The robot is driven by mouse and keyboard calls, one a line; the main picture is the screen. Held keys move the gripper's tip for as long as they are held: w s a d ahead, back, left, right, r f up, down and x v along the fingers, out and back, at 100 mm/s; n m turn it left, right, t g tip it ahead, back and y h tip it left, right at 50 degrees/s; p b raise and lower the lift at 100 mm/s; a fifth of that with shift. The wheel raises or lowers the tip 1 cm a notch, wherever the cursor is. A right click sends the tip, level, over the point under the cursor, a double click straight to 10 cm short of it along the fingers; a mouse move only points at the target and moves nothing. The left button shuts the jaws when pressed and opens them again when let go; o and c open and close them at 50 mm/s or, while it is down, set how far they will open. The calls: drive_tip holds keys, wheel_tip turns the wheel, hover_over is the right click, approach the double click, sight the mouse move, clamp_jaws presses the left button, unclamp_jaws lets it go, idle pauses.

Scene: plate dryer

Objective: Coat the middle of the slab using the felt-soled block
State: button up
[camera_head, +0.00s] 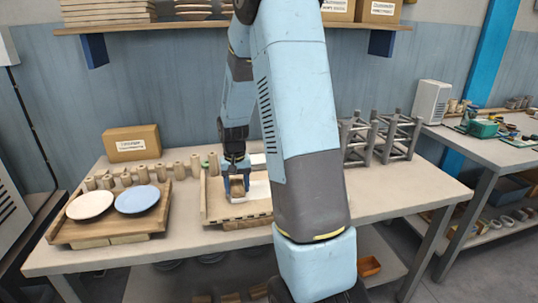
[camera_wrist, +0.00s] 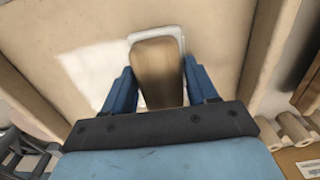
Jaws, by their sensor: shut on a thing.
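My gripper (camera_head: 237,190) points down over the wooden-framed tray at the middle of the table. It is shut on the felt-soled block (camera_wrist: 157,68), between two blue fingers. The block has a brown wooden grip and a pale, rounded-corner base that shows past its far end and side. The block is at the slab (camera_wrist: 60,22), a beige flat surface inside the frame; whether its sole touches cannot be told. A white patch (camera_wrist: 92,65) lies on the slab beside the block. In the head view my arm hides the tray's right part.
A wooden board with a white plate (camera_head: 90,204) and a blue plate (camera_head: 137,199) lies left of the tray. Several wooden pegs (camera_head: 142,174) and a cardboard box (camera_head: 132,143) stand behind. Grey racks (camera_head: 380,137) stand at the right back. The table's right front (camera_head: 400,190) is clear.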

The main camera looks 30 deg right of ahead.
drive_tip(key=shift+w+a, duration=0.3)
drive_tip(key=shift+a, duration=0.6)
drive_tip(key=shift+w+a, duration=0.3)
drive_tip(key=shift+a, duration=0.6)
wheel_tip(320, 180, up, 8)
